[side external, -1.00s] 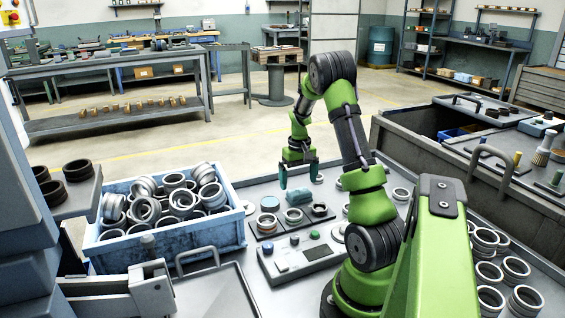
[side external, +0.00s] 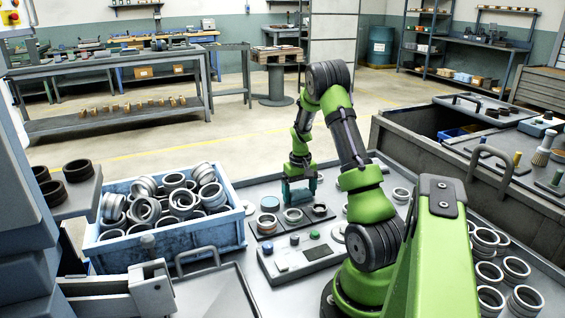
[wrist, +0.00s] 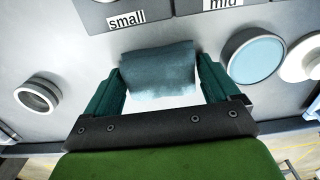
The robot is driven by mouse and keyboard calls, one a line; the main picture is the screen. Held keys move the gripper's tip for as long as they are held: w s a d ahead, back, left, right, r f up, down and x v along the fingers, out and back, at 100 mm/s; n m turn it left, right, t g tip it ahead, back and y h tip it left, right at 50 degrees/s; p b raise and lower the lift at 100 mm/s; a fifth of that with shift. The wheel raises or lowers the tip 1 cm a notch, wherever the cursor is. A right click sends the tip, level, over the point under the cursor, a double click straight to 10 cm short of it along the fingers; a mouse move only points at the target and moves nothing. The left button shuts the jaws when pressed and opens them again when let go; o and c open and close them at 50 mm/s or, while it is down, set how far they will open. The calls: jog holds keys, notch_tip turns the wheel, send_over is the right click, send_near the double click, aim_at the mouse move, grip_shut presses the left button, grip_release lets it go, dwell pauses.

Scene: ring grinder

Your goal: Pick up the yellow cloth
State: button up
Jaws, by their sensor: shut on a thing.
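No yellow cloth shows; the only cloth is a folded blue-grey one (wrist: 158,72). It sits between the two teal fingers of my gripper (wrist: 160,88) in the wrist view, with a finger against each side. In the side view my gripper (side external: 299,193) is low over the grey table, behind the row of ring holders, shut on the cloth (side external: 299,194). The fingers partly hide the cloth there. I cannot tell whether it is clear of the table.
A ring holder (side external: 293,215) and a control box with buttons (side external: 301,260) stand in front of my gripper. A blue crate of metal rings (side external: 165,237) is at left. In the wrist view, a blue-topped disc (wrist: 255,56) is right of the cloth and a ring (wrist: 37,97) left.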

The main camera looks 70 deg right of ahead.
aim_at(299, 190)
notch_tip(299, 190, up, 10)
jog(key=shift+r, duration=0.1)
dwell(0.4)
